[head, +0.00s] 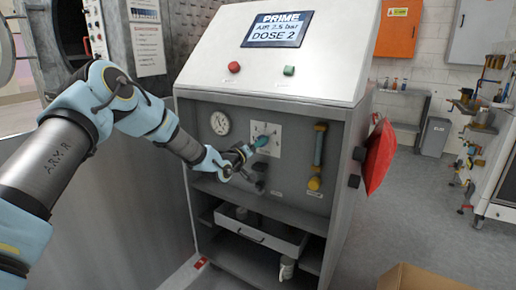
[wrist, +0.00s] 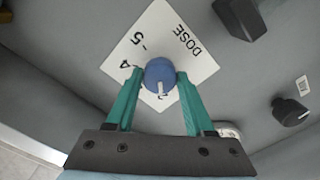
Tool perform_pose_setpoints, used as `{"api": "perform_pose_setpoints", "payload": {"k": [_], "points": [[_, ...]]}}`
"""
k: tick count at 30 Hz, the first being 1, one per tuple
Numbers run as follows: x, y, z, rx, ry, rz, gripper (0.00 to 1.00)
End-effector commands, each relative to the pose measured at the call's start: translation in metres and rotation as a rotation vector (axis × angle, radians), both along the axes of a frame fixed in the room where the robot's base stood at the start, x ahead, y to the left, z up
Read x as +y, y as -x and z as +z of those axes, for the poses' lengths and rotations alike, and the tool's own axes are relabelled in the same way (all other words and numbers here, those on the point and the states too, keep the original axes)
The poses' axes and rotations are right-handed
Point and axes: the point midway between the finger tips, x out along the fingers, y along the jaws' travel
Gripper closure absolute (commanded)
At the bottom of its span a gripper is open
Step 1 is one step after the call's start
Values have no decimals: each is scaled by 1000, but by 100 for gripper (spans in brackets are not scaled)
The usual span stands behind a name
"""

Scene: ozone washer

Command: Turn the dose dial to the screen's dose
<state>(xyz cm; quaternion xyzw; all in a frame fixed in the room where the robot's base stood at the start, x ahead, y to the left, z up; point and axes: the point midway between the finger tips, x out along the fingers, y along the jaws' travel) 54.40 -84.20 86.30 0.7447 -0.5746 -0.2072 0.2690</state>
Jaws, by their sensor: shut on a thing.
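The dose dial (wrist: 158,72) is a round blue knob on a white plate (wrist: 190,50) marked DOSE, with 5 and 4 readable. Its white mark points to the plate's lower corner in the wrist view, where a small figure, perhaps 2, partly shows. Other figures are hidden. My gripper (wrist: 159,76) has its green fingers on both sides of the knob, shut on it. In the head view my gripper (head: 249,150) is at the plate (head: 275,130) on the cabinet front. The screen (head: 277,30) reads PRIME, AIR 2.5 bar, DOSE 2.
A round gauge (head: 220,123) is left of the plate, and a yellow-capped tube (head: 319,148) is right of it. Red (head: 234,67) and green (head: 289,71) buttons sit above. Dark knobs (wrist: 290,111) are near the dial.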

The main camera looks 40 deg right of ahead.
Motion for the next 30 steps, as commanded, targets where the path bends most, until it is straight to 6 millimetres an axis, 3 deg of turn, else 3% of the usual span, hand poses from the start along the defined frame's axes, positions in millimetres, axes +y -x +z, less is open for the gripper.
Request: {"api": "perform_pose_setpoints", "payload": {"k": [12, 13, 20, 30], "points": [[0, 1, -1, 7, -2, 0, 100], [0, 1, -1, 7, -2, 0, 43], [0, 0, -1, 6, -1, -1, 17], [4, 1, -1, 5, 0, 0, 16]]}}
